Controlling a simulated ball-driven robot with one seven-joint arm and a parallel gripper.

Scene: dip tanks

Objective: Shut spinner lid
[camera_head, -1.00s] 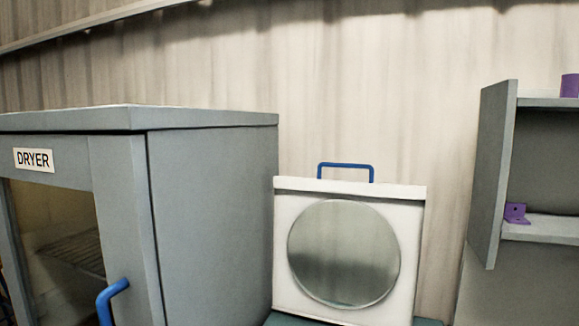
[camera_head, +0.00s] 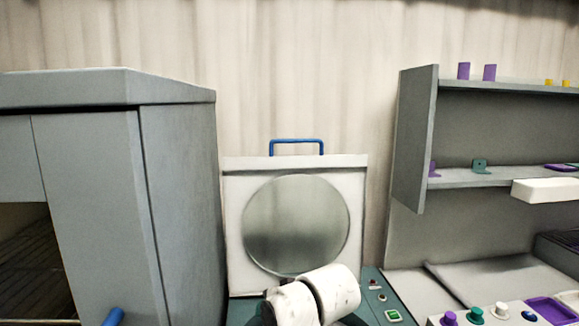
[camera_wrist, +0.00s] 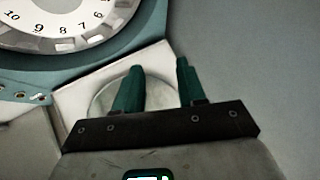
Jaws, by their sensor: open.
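The spinner lid (camera_head: 236,215) is a white square panel with a round grey window. It stands upright, open, at the back of the teal spinner body (camera_head: 371,306). Its blue handle (camera_head: 296,141) is on the top edge. My gripper (camera_wrist: 158,70) shows in the wrist view with two dark green fingers apart and nothing between them. Behind the fingers is a white panel with a round disc (camera_wrist: 104,91), which looks like the lid; I cannot tell whether they touch. A numbered ring (camera_wrist: 62,38) sits in the teal body at upper left.
A grey dryer cabinet (camera_head: 178,200) stands close to the lid's left. At right is a grey shelf unit (camera_head: 416,140) with small purple and teal parts. A green button (camera_head: 393,316) is on the spinner's front right. My white arm crosses in front of the lid's lower edge.

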